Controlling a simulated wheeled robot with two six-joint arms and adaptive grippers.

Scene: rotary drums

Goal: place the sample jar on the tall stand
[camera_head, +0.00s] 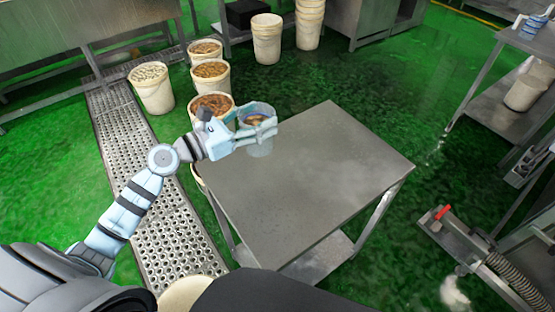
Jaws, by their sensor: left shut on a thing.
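The sample jar (258,148) is a clear, round, bluish jar with something brown inside, seen from above. My left gripper (262,132) reaches in from the left and is shut on it, with the fingers across the jar's side. The jar is upright over the far left part of a steel stand (315,185), which has a flat bare top, legs and a lower shelf. I cannot tell whether the jar's base touches the top. I take this steel stand to be the tall stand. My right gripper is not in view.
Buckets with brown contents (211,69) stand behind and left of the stand, beside a perforated metal floor strip (150,185). White buckets (267,40) stand at the back. A machine part with a red handle (443,212) is at right. The stand's top is otherwise clear.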

